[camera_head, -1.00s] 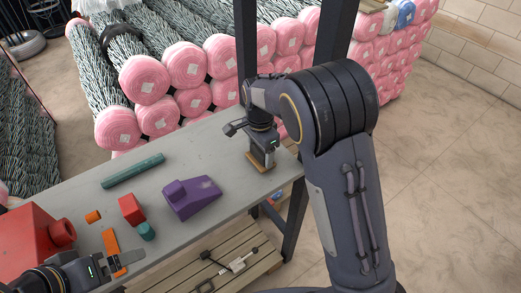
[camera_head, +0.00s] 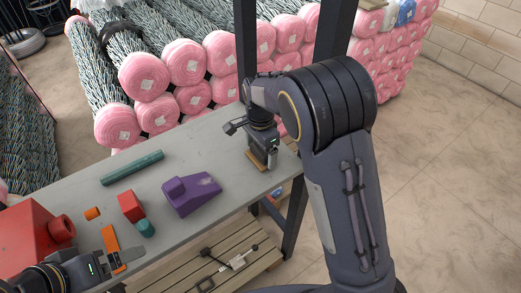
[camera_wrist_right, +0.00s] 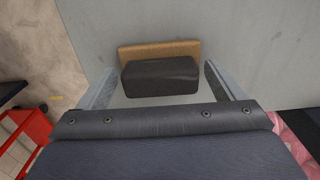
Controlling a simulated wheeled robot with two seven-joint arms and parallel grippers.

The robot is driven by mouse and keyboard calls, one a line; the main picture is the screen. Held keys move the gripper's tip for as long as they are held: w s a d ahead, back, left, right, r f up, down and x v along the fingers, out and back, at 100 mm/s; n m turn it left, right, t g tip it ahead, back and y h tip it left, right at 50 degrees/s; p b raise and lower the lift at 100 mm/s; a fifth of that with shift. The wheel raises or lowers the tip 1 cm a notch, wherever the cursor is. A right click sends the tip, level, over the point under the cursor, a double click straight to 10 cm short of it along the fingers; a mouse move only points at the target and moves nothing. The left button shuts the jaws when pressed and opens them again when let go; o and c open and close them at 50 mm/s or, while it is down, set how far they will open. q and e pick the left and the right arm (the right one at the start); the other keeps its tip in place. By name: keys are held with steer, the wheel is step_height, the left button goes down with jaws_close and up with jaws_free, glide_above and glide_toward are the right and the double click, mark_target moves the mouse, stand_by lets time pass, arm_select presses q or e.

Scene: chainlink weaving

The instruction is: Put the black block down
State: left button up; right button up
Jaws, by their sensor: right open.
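The black block (camera_wrist_right: 160,77) shows in the right wrist view between my right gripper's two fingers (camera_wrist_right: 159,70). A visible gap separates it from each finger. A flat tan wooden piece (camera_wrist_right: 160,49) lies at its far side, partly hidden by the block. In the head view my right gripper (camera_head: 264,154) is low at the right end of the grey table, and the wooden piece (camera_head: 255,160) shows beneath it. The block is mostly hidden there. My left gripper (camera_head: 128,257) is at the lower left, over an orange bar; its opening is unclear.
The grey table (camera_head: 205,145) holds a green cylinder (camera_head: 132,168), a purple block (camera_head: 192,195), a red block (camera_head: 131,206), a teal cylinder (camera_head: 146,228) and a large red piece (camera_head: 28,242). A dark post (camera_head: 245,50) stands behind my right gripper. The table between the purple block and wooden piece is clear.

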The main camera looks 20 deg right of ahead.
step_height(320, 180, up, 8)
steer(key=shift+w+f, duration=0.1)
steer(key=shift+f, duration=0.05)
stand_by(0.6)
